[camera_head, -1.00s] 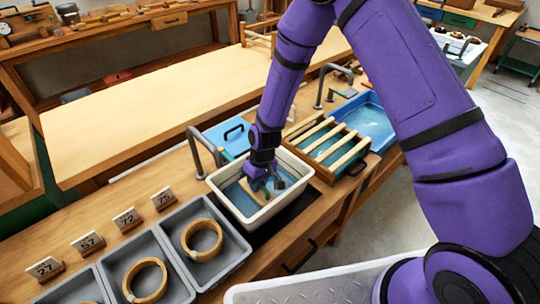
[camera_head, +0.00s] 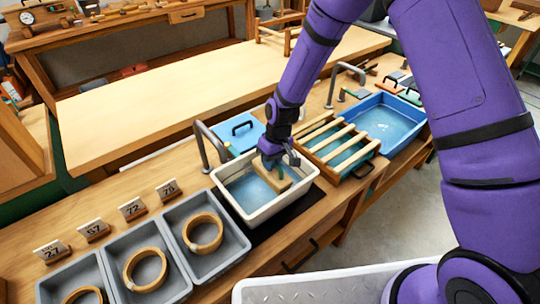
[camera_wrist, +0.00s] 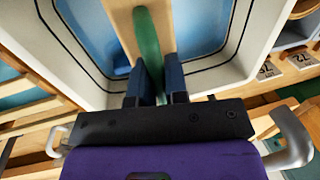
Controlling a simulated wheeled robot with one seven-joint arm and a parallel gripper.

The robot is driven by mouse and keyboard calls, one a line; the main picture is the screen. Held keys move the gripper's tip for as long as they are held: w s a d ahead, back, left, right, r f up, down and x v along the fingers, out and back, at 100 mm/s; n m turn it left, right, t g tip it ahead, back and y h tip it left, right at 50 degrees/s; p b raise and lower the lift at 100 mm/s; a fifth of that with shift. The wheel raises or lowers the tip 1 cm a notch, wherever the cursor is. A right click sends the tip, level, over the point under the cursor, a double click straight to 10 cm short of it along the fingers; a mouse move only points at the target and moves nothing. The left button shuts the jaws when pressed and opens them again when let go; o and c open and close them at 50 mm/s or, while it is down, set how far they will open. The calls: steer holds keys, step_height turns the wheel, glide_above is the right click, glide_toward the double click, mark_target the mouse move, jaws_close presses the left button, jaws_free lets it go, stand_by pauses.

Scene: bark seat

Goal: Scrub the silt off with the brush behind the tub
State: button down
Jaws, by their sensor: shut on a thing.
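The white tub (camera_head: 284,207) stands on the bench with bluish water inside. My gripper (camera_head: 274,162) reaches down into it from above. In the wrist view my gripper (camera_wrist: 157,92) is shut on a long green handle (camera_wrist: 148,40). A tan wooden piece (camera_head: 284,180) lies under the green handle, inside the tub's outline. It also shows in the wrist view (camera_wrist: 122,35). I cannot tell whether the handle and the tan piece are joined or just touching. The brush's bristles and any silt are not visible.
A blue board with a black handle (camera_head: 237,134) is behind the tub, beside a metal tap (camera_head: 203,145). A slatted rack (camera_head: 335,142) and a blue water tray (camera_head: 392,122) stand right. Grey trays with wooden rings (camera_head: 203,232) stand left, with number cards (camera_head: 133,208) behind.

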steer(key=shift+r, duration=1.25)
